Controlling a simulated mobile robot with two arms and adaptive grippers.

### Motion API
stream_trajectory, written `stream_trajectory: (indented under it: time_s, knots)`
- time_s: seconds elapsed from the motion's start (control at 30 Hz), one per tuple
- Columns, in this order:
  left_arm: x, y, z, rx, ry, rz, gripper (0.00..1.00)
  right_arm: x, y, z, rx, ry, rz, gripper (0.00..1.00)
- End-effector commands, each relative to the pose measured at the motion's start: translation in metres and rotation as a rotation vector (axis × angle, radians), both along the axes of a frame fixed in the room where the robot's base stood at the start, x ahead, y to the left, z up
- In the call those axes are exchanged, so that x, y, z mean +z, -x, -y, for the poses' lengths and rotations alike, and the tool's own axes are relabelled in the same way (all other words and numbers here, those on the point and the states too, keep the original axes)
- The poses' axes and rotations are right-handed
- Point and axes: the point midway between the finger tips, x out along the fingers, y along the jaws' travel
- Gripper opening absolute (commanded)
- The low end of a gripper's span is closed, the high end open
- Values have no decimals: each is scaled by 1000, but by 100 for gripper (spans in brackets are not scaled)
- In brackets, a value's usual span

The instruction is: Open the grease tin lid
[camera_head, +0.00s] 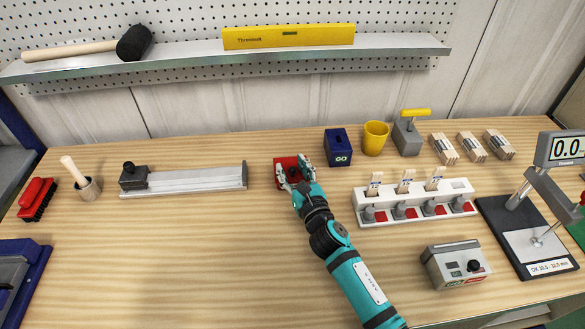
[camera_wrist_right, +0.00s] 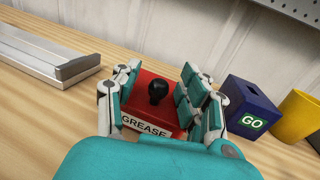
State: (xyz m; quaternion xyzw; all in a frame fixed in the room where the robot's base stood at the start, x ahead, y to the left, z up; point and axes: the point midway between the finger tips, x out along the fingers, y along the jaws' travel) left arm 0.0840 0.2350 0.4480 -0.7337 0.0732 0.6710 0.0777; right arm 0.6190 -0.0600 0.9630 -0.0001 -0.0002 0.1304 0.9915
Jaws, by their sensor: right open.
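The red grease tin (camera_head: 282,181) stands on the bench near the middle in the head view. In the right wrist view the tin (camera_wrist_right: 152,118) shows its "GREASE" label and a black knob (camera_wrist_right: 158,91) on top of its red lid. The lid appears to sit on the tin. My right gripper (camera_head: 295,170) is open over the tin. In the right wrist view its teal fingers (camera_wrist_right: 158,88) are on either side of the knob, apart from it. Whether the fingers touch the tin's sides I cannot tell. My left gripper is not in view.
A blue "GO" box (camera_head: 338,148) and a yellow cup (camera_head: 375,138) stand to the right of the tin. A metal rail fixture (camera_head: 195,180) lies to its left. A white socket strip (camera_head: 415,203) is at the right.

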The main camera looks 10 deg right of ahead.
Motion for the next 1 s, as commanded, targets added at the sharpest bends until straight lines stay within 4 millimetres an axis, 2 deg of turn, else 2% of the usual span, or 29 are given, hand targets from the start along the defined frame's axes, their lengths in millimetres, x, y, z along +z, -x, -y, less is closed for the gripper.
stream_trajectory:
  time_s: [0.07, 0.3, 0.4, 1.0]
  knots:
    - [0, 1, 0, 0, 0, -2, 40, 0, 0, 0, 0, 0, 0, 41]
    - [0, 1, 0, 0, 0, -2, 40, 0, 0, 0, 0, 0, 0, 9]
    - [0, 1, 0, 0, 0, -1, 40, 0, 0, 0, 0, 0, 0, 0]
    - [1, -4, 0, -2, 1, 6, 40, -2, 1, 0, 0, 0, -5, 0]
